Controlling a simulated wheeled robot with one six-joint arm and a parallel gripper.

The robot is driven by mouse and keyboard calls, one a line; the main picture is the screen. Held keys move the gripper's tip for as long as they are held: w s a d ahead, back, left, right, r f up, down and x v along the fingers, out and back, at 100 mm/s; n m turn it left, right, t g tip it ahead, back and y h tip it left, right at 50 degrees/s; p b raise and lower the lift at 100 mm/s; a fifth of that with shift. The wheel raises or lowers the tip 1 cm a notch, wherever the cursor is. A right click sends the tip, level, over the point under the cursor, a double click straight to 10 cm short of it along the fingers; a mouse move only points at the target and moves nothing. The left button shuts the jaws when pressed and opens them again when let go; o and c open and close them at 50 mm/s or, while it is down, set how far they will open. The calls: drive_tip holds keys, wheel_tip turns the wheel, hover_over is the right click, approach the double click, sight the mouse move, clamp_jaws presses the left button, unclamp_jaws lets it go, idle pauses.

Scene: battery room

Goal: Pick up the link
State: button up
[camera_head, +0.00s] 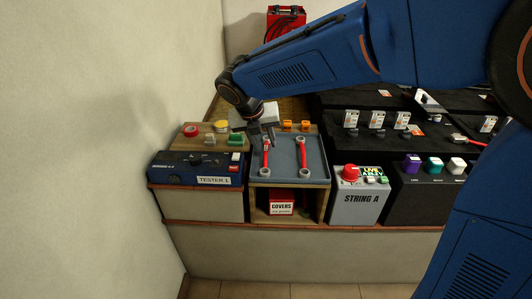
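Two red-handled pieces with grey metal ends lie lengthwise in the grey tray (283,178): a left one (265,157) and a right one (302,156), which has a ring at each end. Either could be the link; I cannot tell which from this view. My gripper (263,133) reaches down from the upper left over the back of the tray, close to the far end of the left piece. Its dark fingers look apart, with nothing clearly held between them. Whether they touch the left piece is too small to tell.
A blue tester (190,173) stands left of the tray, by the wall. A red covers box (281,204) sits in the shelf below. The grey String A box (356,208) is to the right. Dark battery tops (350,101) with small tagged parts fill the back right.

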sight(265, 149)
drive_tip(key=x, duration=0.4)
drive_tip(key=shift+w+a+f, duration=0.15)
drive_tip(key=shift+w, duration=0.1)
drive_tip(key=shift+c, duration=0.7)
clamp_jaws()
